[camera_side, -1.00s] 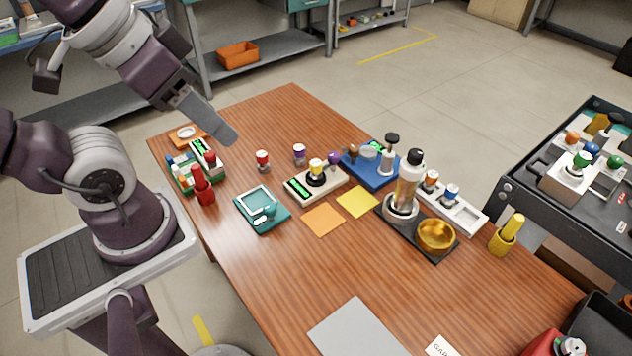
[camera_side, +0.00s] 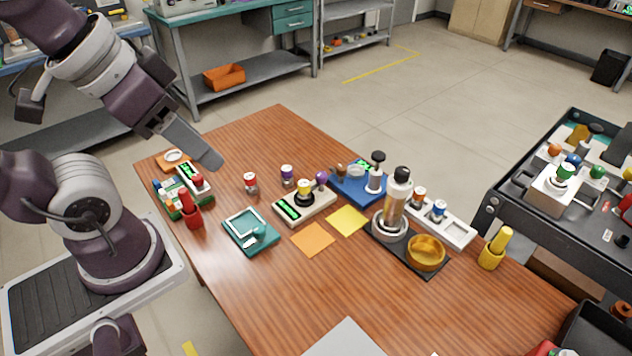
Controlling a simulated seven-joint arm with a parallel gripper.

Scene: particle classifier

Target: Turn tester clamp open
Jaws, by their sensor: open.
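A beige tester (camera_side: 290,211) with a green display stands mid-table. A yellow-capped vial (camera_side: 304,187) sits upright in its dark round holder. A purple ball knob (camera_side: 321,177) shows at the tester's back right corner; it looks like the clamp handle, but its link to the clamp is too small to make out. My gripper (camera_side: 208,157) is open and empty, above the table's back left part, up and left of the tester. Its fingers overlap in this view, and it touches nothing.
A red-capped vial (camera_side: 250,183) and a purple-capped vial (camera_side: 287,176) stand behind the tester. A blue station (camera_side: 350,188) with a black-knobbed post is close on its right. A teal scale (camera_side: 250,232) is at left. Orange (camera_side: 313,239) and yellow (camera_side: 347,220) pads lie in front.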

